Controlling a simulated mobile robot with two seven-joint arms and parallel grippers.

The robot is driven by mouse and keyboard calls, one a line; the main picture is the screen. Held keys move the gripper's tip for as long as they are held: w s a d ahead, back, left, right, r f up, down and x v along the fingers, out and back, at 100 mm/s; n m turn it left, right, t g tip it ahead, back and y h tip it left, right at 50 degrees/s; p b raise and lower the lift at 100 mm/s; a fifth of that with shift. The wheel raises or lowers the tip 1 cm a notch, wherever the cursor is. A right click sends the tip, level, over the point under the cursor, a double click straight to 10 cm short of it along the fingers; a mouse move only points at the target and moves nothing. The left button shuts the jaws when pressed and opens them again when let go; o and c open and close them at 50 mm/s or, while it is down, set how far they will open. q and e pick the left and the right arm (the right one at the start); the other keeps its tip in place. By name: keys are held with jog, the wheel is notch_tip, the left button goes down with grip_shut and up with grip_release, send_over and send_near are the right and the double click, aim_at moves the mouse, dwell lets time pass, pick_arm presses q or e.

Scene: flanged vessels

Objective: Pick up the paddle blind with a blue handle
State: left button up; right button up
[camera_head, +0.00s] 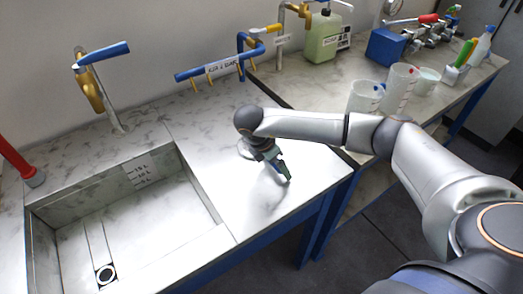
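My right gripper (285,177) points down over the bare counter (215,160) between the sink and the counter's right edge. Its dark green fingers look close together, but at this size I cannot tell whether they are open or shut, or hold anything. I cannot make out a paddle blind with a blue handle. A pale rounded shape (243,149) shows beside my wrist, partly hidden; I cannot tell what it is. A tap (90,90) with a blue lever stands behind the sink. My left gripper is not in view.
A sink basin (140,215) opens on the left. A blue pipe rack (215,68) stands at the back. On the right-hand bench are a green canister (323,38), clear beakers (401,85), a blue box (386,47) and bottles (480,48).

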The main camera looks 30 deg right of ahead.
grip_shut()
jog(key=shift+w+r, duration=0.1)
dwell(0.6)
